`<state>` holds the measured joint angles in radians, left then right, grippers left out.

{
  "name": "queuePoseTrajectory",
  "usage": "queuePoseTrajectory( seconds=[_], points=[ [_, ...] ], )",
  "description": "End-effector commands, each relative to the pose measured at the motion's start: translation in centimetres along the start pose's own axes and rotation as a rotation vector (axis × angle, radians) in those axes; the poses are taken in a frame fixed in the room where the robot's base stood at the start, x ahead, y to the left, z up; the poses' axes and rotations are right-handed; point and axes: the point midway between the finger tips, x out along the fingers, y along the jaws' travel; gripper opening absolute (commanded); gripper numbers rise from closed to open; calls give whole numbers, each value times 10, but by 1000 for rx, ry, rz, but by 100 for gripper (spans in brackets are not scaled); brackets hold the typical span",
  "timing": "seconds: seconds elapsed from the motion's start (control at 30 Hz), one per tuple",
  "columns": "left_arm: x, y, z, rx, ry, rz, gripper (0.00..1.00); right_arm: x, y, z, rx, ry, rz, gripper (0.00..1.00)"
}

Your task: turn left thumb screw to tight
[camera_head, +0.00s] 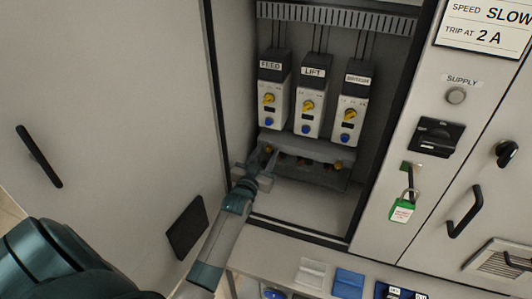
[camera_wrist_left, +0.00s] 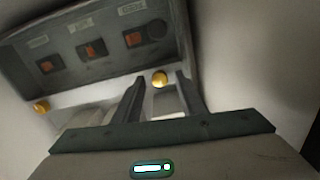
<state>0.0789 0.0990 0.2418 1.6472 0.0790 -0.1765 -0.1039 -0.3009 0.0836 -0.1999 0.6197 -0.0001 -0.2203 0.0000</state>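A grey cover (camera_head: 315,155) with orange switches sits low in the open cabinet, below three labelled devices. In the left wrist view the cover (camera_wrist_left: 90,75) appears inverted, with a brass thumb screw (camera_wrist_left: 160,78) near one lower corner and another thumb screw (camera_wrist_left: 41,107) near the other. My left gripper (camera_head: 266,160) is at the cover's left end in the head view. Its two fingers (camera_wrist_left: 160,76) are open, one on each side of the nearer screw, with gaps visible; contact is not seen. In the head view the arm and gripper hide that corner. My right gripper is not seen.
The FEED device (camera_head: 272,90), LIFT device (camera_head: 309,98) and a third device (camera_head: 349,105) stand above the cover. The cabinet's side wall is close to my left gripper. A green padlock (camera_head: 402,210) hangs on the right panel. The cabinet floor (camera_head: 305,205) is clear.

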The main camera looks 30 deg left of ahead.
Motion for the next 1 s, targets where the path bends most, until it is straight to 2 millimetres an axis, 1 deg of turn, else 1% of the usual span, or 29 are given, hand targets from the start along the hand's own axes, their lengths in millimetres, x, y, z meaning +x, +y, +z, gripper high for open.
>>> queuePoseTrajectory(
  seconds=[0.17,0.27,0.3,0.33,0.5,0.7,0.97,1.0],
  points=[
    [0,0,0,0,0,0,38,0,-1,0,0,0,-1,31],
    [0,0,0,0,0,0,16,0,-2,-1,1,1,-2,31],
    [0,0,0,0,0,0,7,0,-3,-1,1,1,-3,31],
    [0,0,0,0,0,0,0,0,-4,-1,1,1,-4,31],
    [0,0,0,15,0,0,0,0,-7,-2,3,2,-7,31],
    [0,0,0,129,0,0,0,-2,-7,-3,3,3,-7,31],
    [0,0,0,139,0,0,0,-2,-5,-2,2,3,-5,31],
    [0,0,0,138,0,0,26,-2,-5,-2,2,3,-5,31]
  ],
)
